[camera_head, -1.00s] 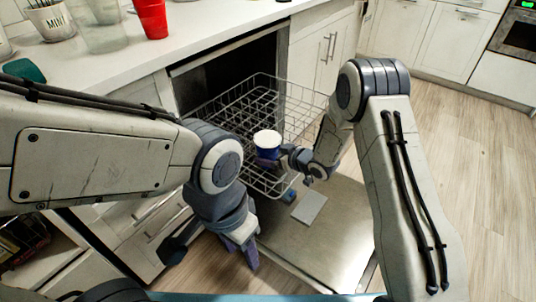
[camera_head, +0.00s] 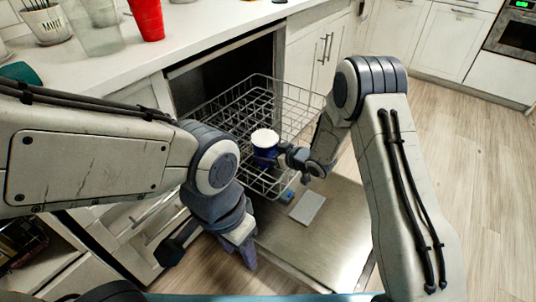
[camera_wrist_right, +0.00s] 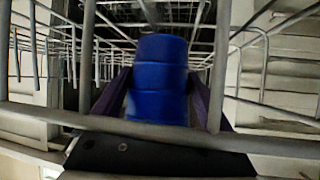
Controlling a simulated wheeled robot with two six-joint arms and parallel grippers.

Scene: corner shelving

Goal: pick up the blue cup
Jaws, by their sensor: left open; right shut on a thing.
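The blue cup (camera_head: 264,149), with a white top, is at the front of the dishwasher rack (camera_head: 218,108) in the head view. My right gripper (camera_head: 281,156) is shut on it from the right. In the right wrist view the blue cup (camera_wrist_right: 160,80) fills the space between the two purple fingers (camera_wrist_right: 160,100), with rack wires all around. I cannot tell whether the cup rests on the rack or is lifted. My left gripper (camera_head: 247,256) hangs low, pointing down, left of the open dishwasher door and away from the cup; it is open.
The dishwasher door (camera_head: 320,235) lies open, with a light flat piece (camera_head: 307,207) on it. A red cup (camera_head: 147,18), a clear glass (camera_head: 97,30) and a MINT pot (camera_head: 47,24) stand on the counter (camera_head: 190,45). Wooden floor at the right is clear.

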